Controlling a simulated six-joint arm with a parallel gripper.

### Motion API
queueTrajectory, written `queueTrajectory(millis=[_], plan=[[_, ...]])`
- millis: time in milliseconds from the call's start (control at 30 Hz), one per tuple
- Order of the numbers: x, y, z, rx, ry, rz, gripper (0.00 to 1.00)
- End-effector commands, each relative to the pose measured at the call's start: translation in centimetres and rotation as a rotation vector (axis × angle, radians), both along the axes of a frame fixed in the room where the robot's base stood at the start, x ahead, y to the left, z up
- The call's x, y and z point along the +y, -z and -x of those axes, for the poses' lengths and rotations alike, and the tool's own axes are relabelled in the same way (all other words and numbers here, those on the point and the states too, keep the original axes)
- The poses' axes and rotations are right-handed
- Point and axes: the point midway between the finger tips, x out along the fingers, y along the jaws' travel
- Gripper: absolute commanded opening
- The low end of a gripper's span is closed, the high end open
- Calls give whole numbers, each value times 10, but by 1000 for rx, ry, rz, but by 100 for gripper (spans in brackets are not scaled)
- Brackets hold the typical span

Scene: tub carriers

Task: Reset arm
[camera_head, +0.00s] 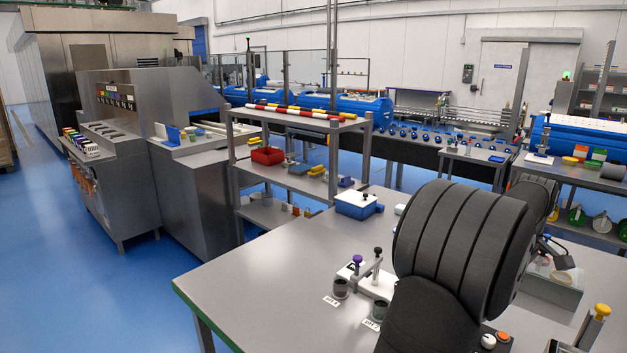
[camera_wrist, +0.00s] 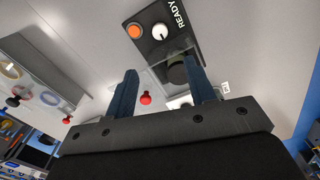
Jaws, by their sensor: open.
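My gripper (camera_wrist: 160,72) shows in the wrist view with its two dark blue fingers spread apart. I see nothing held between them. A dark control box (camera_wrist: 160,32) with an orange button, a white knob and the word READY lies beyond the fingertips. A black round knob or post shows close beside the right finger; I cannot tell if they touch. In the head view my large dark arm rises over the grey workbench (camera_head: 262,262) and hides much of its right side. The gripper's fingers cannot be made out there.
A white stand (camera_head: 373,283) with dark knobs and two small pots (camera_head: 340,288) stands left of my arm. A clear box (camera_head: 553,283) and a yellow-topped post (camera_head: 601,312) are at right. A blue-and-white box (camera_head: 357,205) sits at the bench's back edge. The bench's left part is clear.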

Motion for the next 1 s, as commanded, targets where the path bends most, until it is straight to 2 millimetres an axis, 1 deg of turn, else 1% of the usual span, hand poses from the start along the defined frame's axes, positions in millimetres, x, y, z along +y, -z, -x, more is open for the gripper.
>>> queueTrajectory(millis=[33, 100, 500, 600, 700, 800, 900, 1000], plan=[[0, 11, 0, 3, 0, -3, 50], [0, 25, 0, 3, 0, -3, 50], [0, 105, 1, 3, 1, -4, 50], [0, 122, 0, 2, 1, -2, 50], [0, 136, 0, 2, 1, -3, 50], [0, 145, 0, 1, 1, -2, 50], [0, 150, 0, 1, 1, -1, 50], [0, 150, 0, 0, 10, 0, 50]])
